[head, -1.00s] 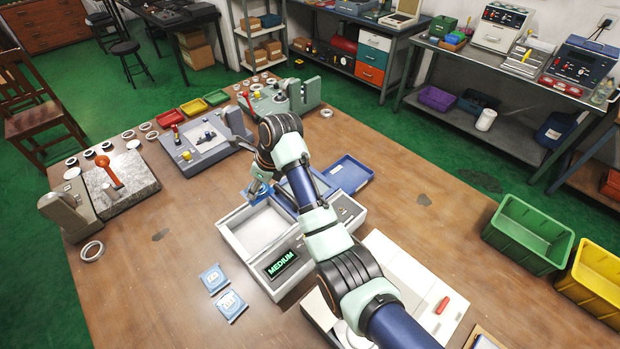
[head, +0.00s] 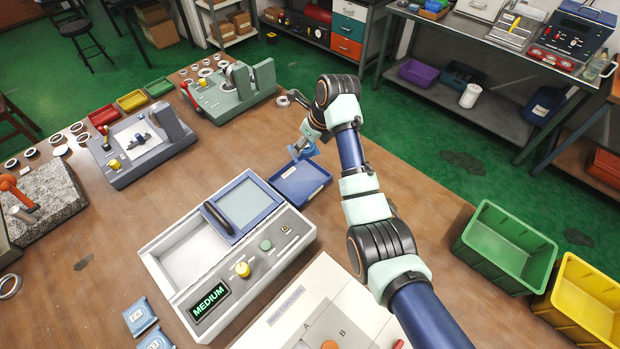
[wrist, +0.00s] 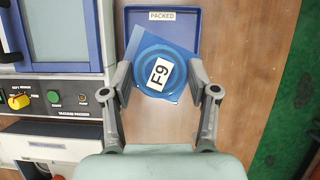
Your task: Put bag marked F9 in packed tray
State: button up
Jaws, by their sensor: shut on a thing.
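The blue bag marked F9 (wrist: 151,68) is between the fingers of my gripper (wrist: 160,84) in the wrist view, its label facing the camera. My gripper is shut on its sides. The blue tray labelled PACKED (wrist: 187,18) lies behind and below the bag in the wrist view, partly covered by it. The height above the tray is hard to judge.
The vacuum packer (head: 268,257) with its blue-framed lid and MEDIUM display stands left of the tray. Two other blue bags (head: 140,316) lie at the table's front left. A ring carousel (head: 325,315) is in front. Bare table (head: 250,137) lies beyond the tray.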

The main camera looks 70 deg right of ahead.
aim_at(305, 185)
notch_tip(305, 185, down, 19)
jog(key=b, duration=0.5)
jog(key=shift+s+r, duration=0.1)
jog(key=shift+r, duration=0.2)
jog(key=o, duration=1.4)
jog(key=shift+c, duration=0.2)
jog(key=p+v, duration=0.4)
jog(key=v, duration=0.8)
jog(key=shift+p, duration=0.3)
